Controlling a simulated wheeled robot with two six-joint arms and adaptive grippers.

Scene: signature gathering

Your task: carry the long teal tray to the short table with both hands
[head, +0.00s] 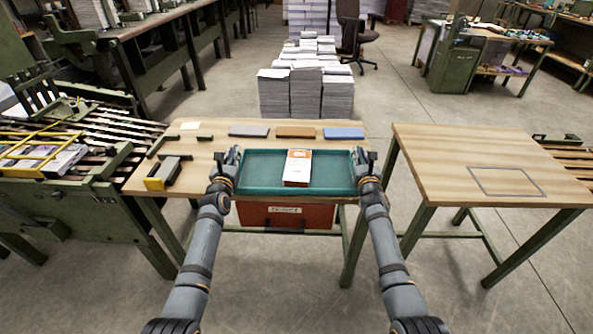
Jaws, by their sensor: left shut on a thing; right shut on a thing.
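The long teal tray (262,171) is in the middle of the head view, at the front edge of the left wooden table (210,141). A white and orange booklet or pack (298,167) lies in it, right of its middle. My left gripper (230,165) is shut on the tray's left end. My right gripper (364,165) is shut on its right end. I cannot tell whether the tray touches the tabletop. The short table (440,150) stands to the right, with a dark rectangular outline (507,182) on its bare top.
Grey, brown and blue blocks (295,132) lie behind the tray. A yellow and black tool (162,175) lies to its left. A red drawer (285,215) is below. A narrow gap separates the two tables. Paper stacks (305,85) stand behind; floor (300,290) in front is clear.

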